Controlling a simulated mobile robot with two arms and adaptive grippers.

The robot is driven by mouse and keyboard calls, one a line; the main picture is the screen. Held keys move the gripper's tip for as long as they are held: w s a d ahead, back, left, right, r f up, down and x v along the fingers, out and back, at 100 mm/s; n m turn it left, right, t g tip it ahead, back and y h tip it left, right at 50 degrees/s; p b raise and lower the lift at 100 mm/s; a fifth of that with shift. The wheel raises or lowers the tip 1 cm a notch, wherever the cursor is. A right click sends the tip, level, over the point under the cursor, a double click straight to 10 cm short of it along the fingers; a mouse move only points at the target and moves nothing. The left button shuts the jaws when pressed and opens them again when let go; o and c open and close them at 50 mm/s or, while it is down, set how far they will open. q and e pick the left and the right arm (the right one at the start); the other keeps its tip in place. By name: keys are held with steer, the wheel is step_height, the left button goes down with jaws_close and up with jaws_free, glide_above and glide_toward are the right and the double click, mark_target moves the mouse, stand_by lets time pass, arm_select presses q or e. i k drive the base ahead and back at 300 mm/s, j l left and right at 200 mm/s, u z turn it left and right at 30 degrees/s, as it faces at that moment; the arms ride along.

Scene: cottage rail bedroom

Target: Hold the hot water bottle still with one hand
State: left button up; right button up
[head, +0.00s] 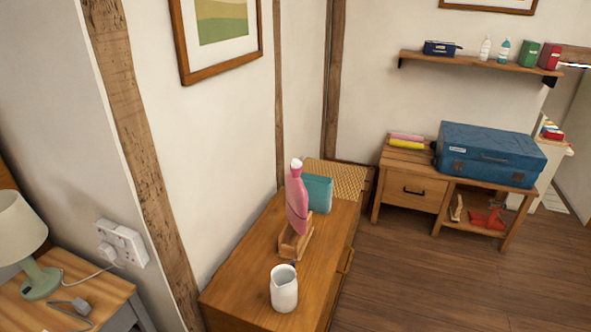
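A pink hot water bottle (297,203) with a white top stands upright in a small wooden stand (292,244) on the wooden chest (238,273). A dark cord or band crosses its front. A white jug (284,289) stands in front of it, nearer to me on the same chest. A teal box-like object (319,192) stands just behind the bottle and is partly hidden by it. Neither of my grippers shows in the head view, and nothing is seen touching the bottle.
A lamp (21,233) stands on a bedside table (92,275) at the left, by a wall socket (121,243). A woven basket (343,177) is at the chest's far end. A blue suitcase (490,154) lies on a low cabinet (409,187). The wooden floor (430,285) at the right is clear.

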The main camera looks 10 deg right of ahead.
mark_target(297, 195)
steer(key=u, duration=1.85)
steer(key=k+l, duration=0.1)
steer(key=l, duration=0.5)
steer(key=k+l, duration=0.1)
steer(key=l, duration=0.55)
steer(key=k+l, duration=0.1)
steer(key=l, duration=0.5)
steer(key=k+l, duration=0.1)
steer(key=l, duration=1.15)
steer(key=k+l, duration=0.15)
steer(key=l, duration=0.45)
steer(key=k+l, duration=0.1)
steer(key=l, duration=0.55)
steer(key=k+l, duration=0.1)
steer(key=l, duration=0.5)
